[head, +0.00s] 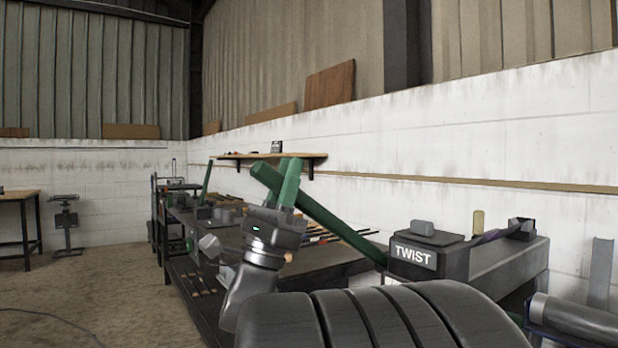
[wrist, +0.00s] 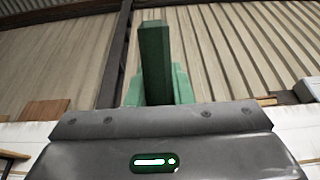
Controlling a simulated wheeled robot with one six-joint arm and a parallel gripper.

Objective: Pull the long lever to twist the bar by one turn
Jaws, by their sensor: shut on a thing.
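The long green lever (head: 335,222) slants up and left from the dark machine block marked TWIST (head: 415,258). My gripper (head: 287,182) is at the lever's upper end, with its fingers pointing up and shut on it. In the wrist view the lever (wrist: 155,58) stands up between the two green fingers of my gripper (wrist: 156,90). A thin dark bar (head: 489,237) lies on top of the machine, between the block and a clamp-like end piece (head: 521,229). Its twist is too small to tell. The lever's lower end is partly hidden behind the block.
A long dark workbench (head: 195,290) with rods and tools runs along the wall behind my arm. Another green lever (head: 206,182) stands farther back on it. A wooden shelf (head: 270,156) is on the white wall. The floor (head: 80,295) at left is mostly open.

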